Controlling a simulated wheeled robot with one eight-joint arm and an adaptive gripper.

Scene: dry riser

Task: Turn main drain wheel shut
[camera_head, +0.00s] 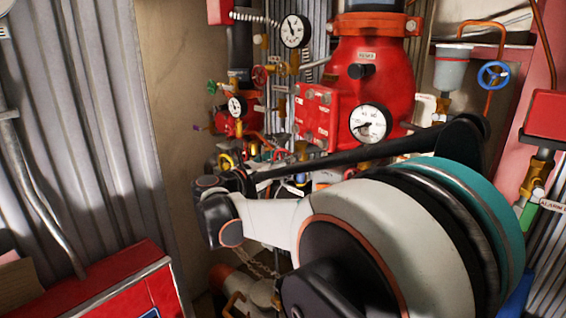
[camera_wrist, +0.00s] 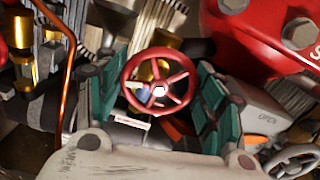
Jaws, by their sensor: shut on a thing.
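A red spoked handwheel (camera_wrist: 183,77) with a bright centre nut sits in the middle of the wrist view. I take it for the main drain wheel; no tag that I can read confirms this. My gripper (camera_wrist: 160,96) has its green-padded fingers on the left and right of the wheel, shut on its rim. A small white tag hangs just below the wheel, too small to read. In the head view my own arm covers the middle and lower right, and I cannot make out the gripper or its hold there.
A red riser body (camera_head: 373,84) with gauges (camera_head: 370,123) stands behind my arm. A blue handwheel (camera_head: 493,75) is at upper right. In the wrist view, a copper pipe (camera_wrist: 67,80) runs close at left, and a grey handwheel (camera_wrist: 292,162) is at lower right. A red box (camera_head: 95,285) stands at lower left.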

